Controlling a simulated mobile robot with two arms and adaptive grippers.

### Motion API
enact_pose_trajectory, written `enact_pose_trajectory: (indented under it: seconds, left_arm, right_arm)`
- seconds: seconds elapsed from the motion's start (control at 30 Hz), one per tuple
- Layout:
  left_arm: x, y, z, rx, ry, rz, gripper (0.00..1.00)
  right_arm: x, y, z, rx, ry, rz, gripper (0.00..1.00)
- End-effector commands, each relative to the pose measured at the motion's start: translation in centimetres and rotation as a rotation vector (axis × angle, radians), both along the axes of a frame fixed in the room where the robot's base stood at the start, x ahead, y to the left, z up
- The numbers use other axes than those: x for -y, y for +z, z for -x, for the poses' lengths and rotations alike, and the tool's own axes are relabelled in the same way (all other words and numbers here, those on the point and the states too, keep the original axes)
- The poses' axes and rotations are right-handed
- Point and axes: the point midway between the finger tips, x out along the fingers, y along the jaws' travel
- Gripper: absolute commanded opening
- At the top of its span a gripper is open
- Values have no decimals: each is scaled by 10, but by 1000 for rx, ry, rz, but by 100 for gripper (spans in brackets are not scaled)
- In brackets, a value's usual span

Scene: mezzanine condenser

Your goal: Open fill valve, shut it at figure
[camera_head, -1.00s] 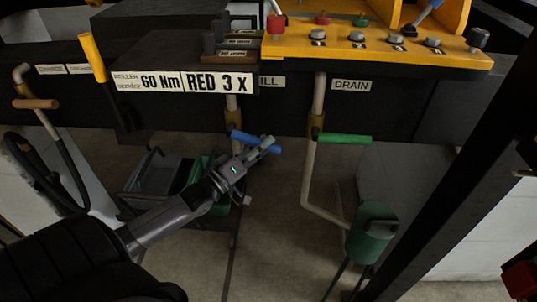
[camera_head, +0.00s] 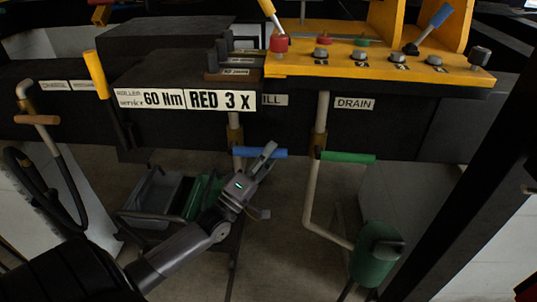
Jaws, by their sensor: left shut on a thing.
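The fill valve's blue handle (camera_head: 248,152) hangs under the bench, below a label partly hidden so that only "ILL" shows. It lies level, crosswise to its pipe (camera_head: 234,125). My left gripper (camera_head: 266,156) comes up from the lower left and is shut on the right part of this handle; the fingers hide some of it. The green drain handle (camera_head: 347,157) is to the right under the "DRAIN" label (camera_head: 354,103), also crosswise. No readable gauge figure shows. My right gripper is not in view.
A yellow panel (camera_head: 310,66) with knobs and levers is above. A bent pipe leads to a green can (camera_head: 375,255). A grey bin (camera_head: 160,195) stands behind my arm. A dark post (camera_head: 440,200) slants at right.

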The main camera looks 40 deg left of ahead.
Motion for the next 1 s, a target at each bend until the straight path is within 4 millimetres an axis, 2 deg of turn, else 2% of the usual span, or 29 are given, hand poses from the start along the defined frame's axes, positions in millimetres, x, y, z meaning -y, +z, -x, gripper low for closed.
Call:
enact_pose_trajectory:
  seconds: [0.17,0.2,0.5,0.83,1.0]
  left_arm:
    - [-1,3,0,7,-1,8,0]
    - [-1,3,0,7,-1,8,22]
    - [0,2,0,4,0,4,41]
    - [-1,0,2,2,-1,2,41]
    - [-3,-11,21,-2,0,2,41]
  right_arm:
    - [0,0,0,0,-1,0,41]
    - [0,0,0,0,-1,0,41]
    - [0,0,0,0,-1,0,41]
    - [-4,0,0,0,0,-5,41]
    - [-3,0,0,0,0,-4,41]
